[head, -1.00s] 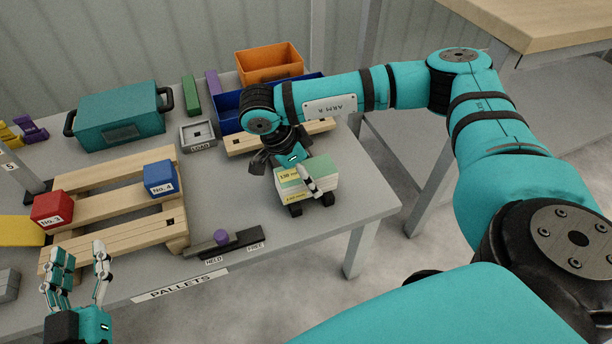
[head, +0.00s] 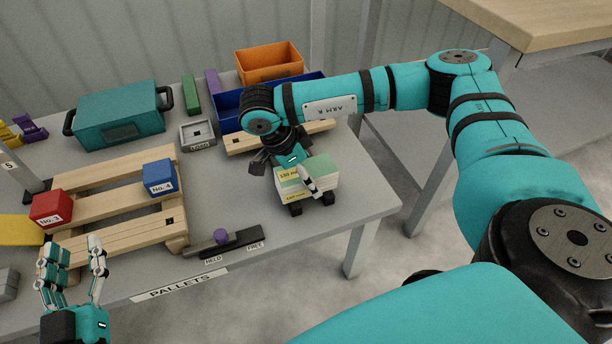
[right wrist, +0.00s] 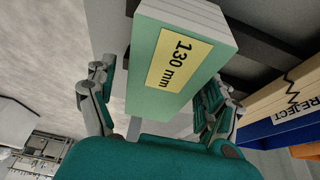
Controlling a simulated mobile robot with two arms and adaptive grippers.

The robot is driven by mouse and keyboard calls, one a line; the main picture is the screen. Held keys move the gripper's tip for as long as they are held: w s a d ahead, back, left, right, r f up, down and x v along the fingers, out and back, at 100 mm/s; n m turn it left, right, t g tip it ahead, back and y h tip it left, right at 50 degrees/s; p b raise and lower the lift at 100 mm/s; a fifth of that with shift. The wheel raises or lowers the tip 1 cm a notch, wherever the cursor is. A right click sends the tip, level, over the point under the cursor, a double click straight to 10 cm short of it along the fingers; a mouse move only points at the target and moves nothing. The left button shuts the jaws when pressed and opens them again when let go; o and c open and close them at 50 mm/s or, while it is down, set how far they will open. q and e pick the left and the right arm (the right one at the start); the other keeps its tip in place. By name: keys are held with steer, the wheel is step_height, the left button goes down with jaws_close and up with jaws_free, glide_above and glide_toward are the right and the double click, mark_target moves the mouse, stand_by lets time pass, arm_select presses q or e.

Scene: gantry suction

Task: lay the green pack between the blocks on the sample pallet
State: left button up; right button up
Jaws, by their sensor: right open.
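The green pack (head: 323,171) has a green top, white layered sides and a yellow "130 mm" label. It stands on dark supports at the table's right front corner. My right gripper (head: 307,193) is open above it, with fingers around its sides; in the right wrist view the pack (right wrist: 175,75) lies between the spread fingers. Whether they touch it I cannot tell. The wooden sample pallet (head: 122,205) is at left, with a red No. 3 block (head: 47,207) and a blue No. 4 block (head: 160,176) on it. My left gripper (head: 74,246) is open and empty at the pallet's front.
Behind are a LOAD tray (head: 197,134), a teal case (head: 117,114), an orange bin (head: 270,64) and a blue bin (head: 228,107). A REJECT-marked wooden piece (right wrist: 290,95) is beside the pack.

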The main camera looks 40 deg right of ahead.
steer(key=shift+c, duration=0.2)
steer(key=c, duration=1.3)
steer(key=shift+c, duration=1)
steer(key=shift+r, duration=0.1)
